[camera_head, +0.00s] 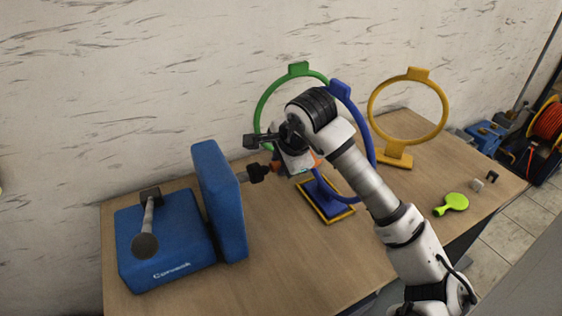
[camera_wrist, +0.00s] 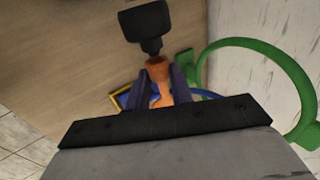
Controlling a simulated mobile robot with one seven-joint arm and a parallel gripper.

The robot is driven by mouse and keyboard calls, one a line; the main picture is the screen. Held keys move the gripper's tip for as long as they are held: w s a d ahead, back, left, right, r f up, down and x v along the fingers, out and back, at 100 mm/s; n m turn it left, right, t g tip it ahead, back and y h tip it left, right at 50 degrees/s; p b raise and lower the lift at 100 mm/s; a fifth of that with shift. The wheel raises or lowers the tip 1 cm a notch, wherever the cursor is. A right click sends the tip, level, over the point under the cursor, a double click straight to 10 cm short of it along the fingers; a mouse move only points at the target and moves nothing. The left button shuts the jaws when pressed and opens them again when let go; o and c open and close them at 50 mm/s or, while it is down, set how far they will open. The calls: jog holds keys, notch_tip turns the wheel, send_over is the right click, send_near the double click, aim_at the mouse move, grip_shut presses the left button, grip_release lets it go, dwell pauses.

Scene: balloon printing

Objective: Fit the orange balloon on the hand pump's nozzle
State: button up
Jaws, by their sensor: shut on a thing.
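The hand pump (camera_head: 221,200) is blue, with "Copmack" or similar lettering on its base and a grey lever. Its black nozzle (camera_head: 258,172) sticks out to the right from the upright block; it also shows at the top of the wrist view (camera_wrist: 147,28). My gripper (camera_head: 284,166) is just right of the nozzle. In the wrist view its fingers (camera_wrist: 163,90) are shut on the orange balloon (camera_wrist: 158,70). The balloon's mouth points at the nozzle tip and lies right at it. I cannot tell whether they touch or overlap. My wrist hides much of the balloon in the head view.
Upright rings stand near my arm: a green one (camera_head: 262,97), a blue one (camera_head: 366,137) and a yellow one (camera_head: 373,100). A lime-green balloon-shaped piece (camera_head: 452,202) and small blocks (camera_head: 477,185) lie at the table's right. The table front (camera_head: 290,270) is clear.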

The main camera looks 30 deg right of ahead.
jog(key=shift+a+b, duration=0.55)
jog(key=shift+a, duration=0.1)
dwell(0.6)
jog(key=o, duration=0.8)
jog(key=shift+o, duration=0.2)
jog(key=p+v, duration=0.2)
jog(key=v, duration=0.7)
dwell(0.4)
